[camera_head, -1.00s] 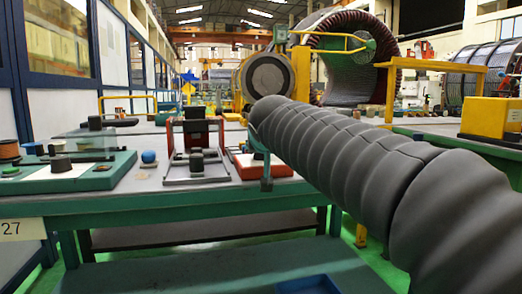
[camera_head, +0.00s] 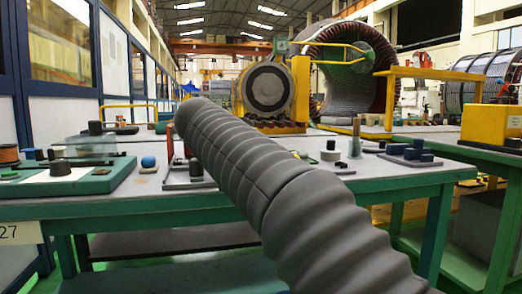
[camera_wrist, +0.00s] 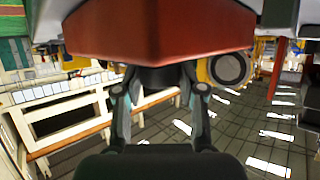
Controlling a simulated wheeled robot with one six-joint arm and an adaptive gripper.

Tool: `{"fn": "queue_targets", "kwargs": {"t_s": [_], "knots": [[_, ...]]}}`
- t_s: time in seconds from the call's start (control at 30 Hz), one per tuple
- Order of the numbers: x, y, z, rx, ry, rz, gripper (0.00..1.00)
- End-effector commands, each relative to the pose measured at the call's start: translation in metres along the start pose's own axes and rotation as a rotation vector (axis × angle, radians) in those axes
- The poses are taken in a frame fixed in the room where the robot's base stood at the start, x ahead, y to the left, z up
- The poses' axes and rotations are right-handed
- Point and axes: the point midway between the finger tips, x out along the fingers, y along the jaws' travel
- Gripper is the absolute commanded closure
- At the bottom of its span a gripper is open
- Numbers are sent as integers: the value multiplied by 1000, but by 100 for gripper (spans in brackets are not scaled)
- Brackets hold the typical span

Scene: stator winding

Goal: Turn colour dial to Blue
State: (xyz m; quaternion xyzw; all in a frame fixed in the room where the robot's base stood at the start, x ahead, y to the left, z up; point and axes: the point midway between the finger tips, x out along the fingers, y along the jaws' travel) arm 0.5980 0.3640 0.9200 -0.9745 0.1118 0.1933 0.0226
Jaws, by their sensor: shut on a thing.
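In the wrist view a red-orange body (camera_wrist: 160,35) fills the upper middle. A dark round piece, which may be the colour dial (camera_wrist: 158,80), shows just below its edge. My gripper (camera_wrist: 160,88) has a finger on each side of this dark piece and is shut on it. Any colour marks and the dial's pointer are hidden. In the head view my arm covers the gripper and most of the device. Only a red edge (camera_head: 170,142) shows beside the arm.
The workbench (camera_head: 110,208) carries a green board (camera_head: 70,178) with dark knobs at left and a blue ball (camera_head: 148,161). A frame with a dark plate (camera_head: 182,178) lies partly behind my arm. Small blocks (camera_head: 412,155) stand at right. A yellow box (camera_head: 492,123) is further right.

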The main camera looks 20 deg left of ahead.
Motion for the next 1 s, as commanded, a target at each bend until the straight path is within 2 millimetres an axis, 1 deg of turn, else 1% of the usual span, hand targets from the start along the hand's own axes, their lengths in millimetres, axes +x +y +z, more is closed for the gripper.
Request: {"fn": "queue_targets", "kwargs": {"t_s": [0.2, 0.6, 0.63, 0.67, 0.7, 0.73, 1.0], "knots": [[0, -1, 2, 13, -4, 37, 95], [0, -1, 2, 15, -5, 43, 95], [0, -1, 3, 15, -5, 43, 58], [0, -1, 2, 15, -5, 42, 51], [0, 0, 2, 15, -4, 42, 41], [0, 0, 2, 15, -4, 42, 34], [1, 0, 1, 16, -2, 42, 34]]}}
